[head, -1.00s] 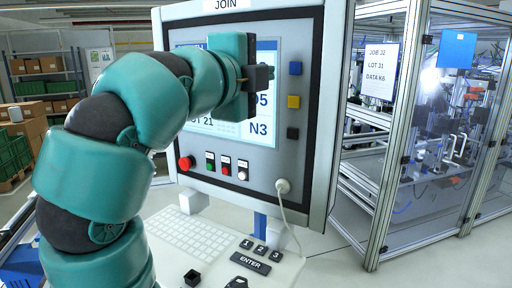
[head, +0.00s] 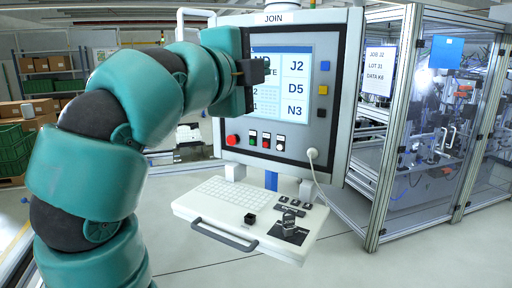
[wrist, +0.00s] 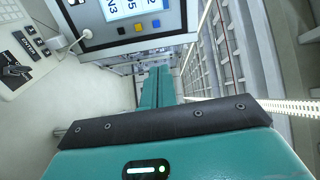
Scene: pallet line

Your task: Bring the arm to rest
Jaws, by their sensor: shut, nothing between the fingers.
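My arm is teal with dark joints and rises on the left of the head view, bending over to the right at the top. My gripper (head: 262,71) is at its end, in front of the left part of the panel's screen (head: 290,88), with its dark fingertips shut and empty. In the wrist view, the teal gripper body (wrist: 160,88) points away from the camera, and the panel (wrist: 130,22) shows at the top. I cannot tell the exact gap between the fingers and the screen.
A framed glass machine cell (head: 430,130) stands at right. Shelves with boxes (head: 47,63) and green crates (head: 14,150) are at left. Floor in front is open.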

